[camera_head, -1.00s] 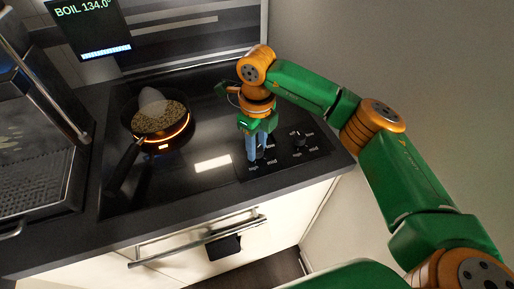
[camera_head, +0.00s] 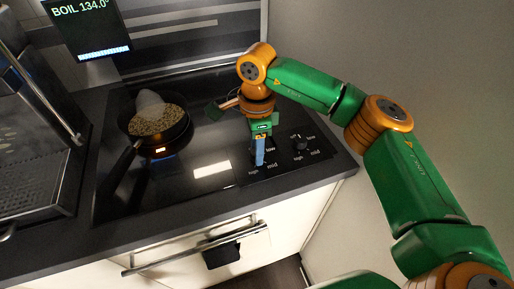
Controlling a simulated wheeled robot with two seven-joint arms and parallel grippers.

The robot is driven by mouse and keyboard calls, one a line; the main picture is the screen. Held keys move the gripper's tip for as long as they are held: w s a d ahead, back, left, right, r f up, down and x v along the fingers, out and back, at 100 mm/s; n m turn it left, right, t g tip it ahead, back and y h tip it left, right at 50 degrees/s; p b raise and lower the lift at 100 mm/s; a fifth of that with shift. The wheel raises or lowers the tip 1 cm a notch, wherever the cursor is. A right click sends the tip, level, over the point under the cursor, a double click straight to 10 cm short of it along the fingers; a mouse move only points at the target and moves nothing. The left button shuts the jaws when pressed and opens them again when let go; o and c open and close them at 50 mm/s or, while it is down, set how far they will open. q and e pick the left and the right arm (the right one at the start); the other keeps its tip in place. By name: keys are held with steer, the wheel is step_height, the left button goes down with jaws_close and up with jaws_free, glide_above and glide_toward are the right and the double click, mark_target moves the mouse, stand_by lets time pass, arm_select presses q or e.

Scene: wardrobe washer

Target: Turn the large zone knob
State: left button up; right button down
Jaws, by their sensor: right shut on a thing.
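My right gripper (camera_head: 259,162) points down at the control panel (camera_head: 283,164), at the front right of the cooktop. Its blue fingers are shut around the left knob of the panel, which they almost fully hide; the labels "low", "mid" and "high" show around it. The fingers now appear nearly in line, one in front of the other. The other knob (camera_head: 300,143) stands free to the right. A pan (camera_head: 136,145) of small brown pieces sits on the left zone, with a small orange display lit in front of it. My left gripper is not in view.
The black cooktop (camera_head: 205,142) has free room between pan and gripper. A screen (camera_head: 90,28) reading "BOIL 134.0°" hangs at top left. A dark appliance (camera_head: 35,150) stands at left. A rail with a dark cloth (camera_head: 221,253) is below the counter's front edge.

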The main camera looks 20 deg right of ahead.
steer(key=shift+n, duration=0.6)
steer(key=shift+c, duration=2.3)
jaws_free()
steer(key=shift+w+r, duration=0.1)
steer(key=shift+r, duration=0.3)
step_height(320, 180, up, 6)
steer(key=shift+r+b, duration=0.2)
steer(key=shift+b, duration=0.15)
